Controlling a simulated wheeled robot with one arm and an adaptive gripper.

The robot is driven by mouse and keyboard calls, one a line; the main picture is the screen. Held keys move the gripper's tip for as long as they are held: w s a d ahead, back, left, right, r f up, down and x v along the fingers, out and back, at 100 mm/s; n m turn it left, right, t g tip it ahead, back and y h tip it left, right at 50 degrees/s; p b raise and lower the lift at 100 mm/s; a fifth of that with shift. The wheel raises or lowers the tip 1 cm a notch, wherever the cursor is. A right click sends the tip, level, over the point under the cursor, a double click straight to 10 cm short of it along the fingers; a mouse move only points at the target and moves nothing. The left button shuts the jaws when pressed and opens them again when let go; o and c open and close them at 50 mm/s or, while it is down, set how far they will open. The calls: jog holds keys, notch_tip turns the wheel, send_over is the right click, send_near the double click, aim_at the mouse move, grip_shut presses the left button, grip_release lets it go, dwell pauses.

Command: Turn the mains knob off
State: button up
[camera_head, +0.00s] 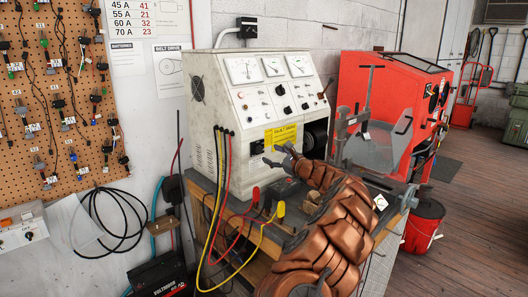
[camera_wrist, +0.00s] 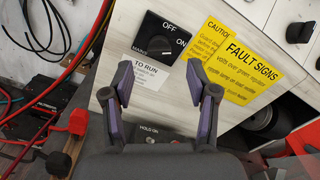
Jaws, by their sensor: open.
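The mains knob (camera_wrist: 158,38) sits on a black plate marked OFF and ON in the wrist view, left of a yellow FAULT SIGNS label (camera_wrist: 247,62). Its exact pointing direction is hard to make out. In the head view the dark knob plate (camera_head: 257,147) is small, low on the front of the cream test bench (camera_head: 215,92). My gripper (camera_wrist: 158,74) is open and empty, its two purple-padded fingertips apart on either side below the knob, not around it. In the head view my gripper (camera_head: 277,155) is close to the bench front.
Red, yellow and black cables (camera_head: 228,185) hang from the bench's left front to clamps on the worktop. A red bucket (camera_head: 423,225) is on the floor. A black battery (camera_head: 160,275) is lower left.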

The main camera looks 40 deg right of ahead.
aim_at(262, 150)
jog(key=shift+w+p, duration=0.5)
jog(key=shift+w, duration=2.1)
jog(key=shift+c, duration=0.2)
grip_shut()
